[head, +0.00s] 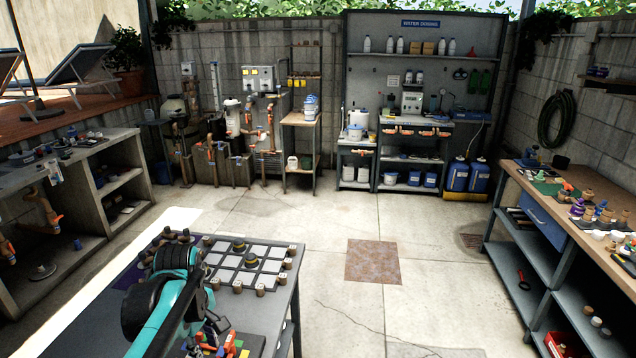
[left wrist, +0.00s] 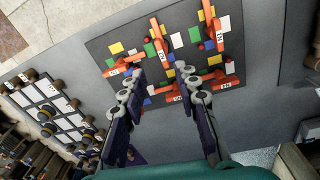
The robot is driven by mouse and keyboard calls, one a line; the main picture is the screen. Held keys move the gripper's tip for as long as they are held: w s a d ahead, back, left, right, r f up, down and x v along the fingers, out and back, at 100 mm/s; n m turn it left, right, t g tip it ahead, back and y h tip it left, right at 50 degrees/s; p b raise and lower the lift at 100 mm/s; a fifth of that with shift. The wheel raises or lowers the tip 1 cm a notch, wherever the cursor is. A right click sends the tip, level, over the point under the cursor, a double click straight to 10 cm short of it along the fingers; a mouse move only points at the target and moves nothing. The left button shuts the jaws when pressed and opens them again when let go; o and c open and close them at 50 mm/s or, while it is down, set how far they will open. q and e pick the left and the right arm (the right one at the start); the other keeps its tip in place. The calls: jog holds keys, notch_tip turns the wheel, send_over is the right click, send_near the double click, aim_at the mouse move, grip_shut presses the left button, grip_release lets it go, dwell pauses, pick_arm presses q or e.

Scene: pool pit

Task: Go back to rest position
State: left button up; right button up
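My left arm, teal and black, comes in at the bottom of the head view. My left gripper (left wrist: 160,76) is in the left wrist view with its two fingers spread apart and nothing between them. It is over a dark board (left wrist: 104,44) with orange valve-like pieces and coloured cards. In the head view only a small part of the left gripper (head: 206,340) shows near the table's front, partly hidden by the arm. My right gripper is in neither view.
The grey table (head: 262,312) below the arm bears a grid board (head: 228,261) with brown fittings around it. A workbench (head: 560,212) stands right, a shelf unit (head: 118,160) left, a dosing station (head: 420,60) at the back. The middle floor (head: 300,215) is clear.

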pick_arm(q)
jog(key=s+d+f+m+t, duration=0.1)
jog(key=s+d+m+t, duration=0.2)
jog(key=m, duration=0.4)
jog(key=s+d+f+m+t, duration=0.2)
jog(key=s+d+m+t, duration=0.1)
jog(key=s+d+m, duration=0.3)
jog(key=shift+s+d+f+m+b, duration=0.3)
jog(key=shift+s+m+b, duration=0.25)
jog(key=shift+m, duration=0.65)
